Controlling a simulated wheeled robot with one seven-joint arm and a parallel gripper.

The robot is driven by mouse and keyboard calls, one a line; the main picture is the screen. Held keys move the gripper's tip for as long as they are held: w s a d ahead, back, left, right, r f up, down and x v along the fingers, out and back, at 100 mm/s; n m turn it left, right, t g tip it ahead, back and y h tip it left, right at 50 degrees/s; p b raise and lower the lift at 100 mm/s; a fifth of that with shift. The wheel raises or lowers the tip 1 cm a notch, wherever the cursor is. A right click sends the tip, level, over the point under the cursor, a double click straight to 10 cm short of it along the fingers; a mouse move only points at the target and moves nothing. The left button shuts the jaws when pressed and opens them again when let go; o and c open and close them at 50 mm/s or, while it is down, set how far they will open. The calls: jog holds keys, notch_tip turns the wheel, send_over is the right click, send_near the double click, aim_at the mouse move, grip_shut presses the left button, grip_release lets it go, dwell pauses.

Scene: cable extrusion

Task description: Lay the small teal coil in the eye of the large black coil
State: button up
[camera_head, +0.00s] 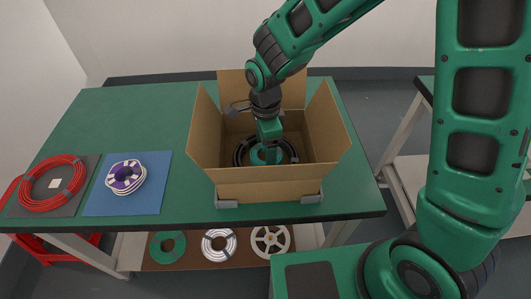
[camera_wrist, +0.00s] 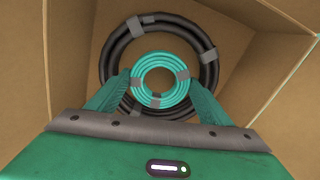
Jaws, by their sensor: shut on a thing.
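The large black coil (camera_head: 240,153) lies flat on the floor of an open cardboard box (camera_head: 262,184). It shows in the wrist view as a dark ring with grey tape (camera_wrist: 209,55). The small teal coil (camera_head: 258,158) is in the box too; in the wrist view the teal coil (camera_wrist: 160,59) appears over the black coil's eye, toward its lower part. My gripper (camera_wrist: 161,88) reaches down into the box with its fingers on either side of the teal coil, shut on it. I cannot tell whether the teal coil touches the box floor. The fingers hide part of the black coil.
The box's flaps stand up around my arm. A red coil (camera_head: 37,203) lies on a grey mat and a purple-and-white coil (camera_head: 120,184) on a blue mat (camera_head: 151,201), at the table's left. Several coils and a reel (camera_head: 270,258) sit on the shelf below. The table's back left is clear.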

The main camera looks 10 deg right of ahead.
jog(key=shift+f, duration=0.85)
jog(key=o, duration=1.1)
jog(key=shift+f, duration=0.1)
notch_tip(320, 180, up, 12)
jog(key=shift+r, duration=0.15)
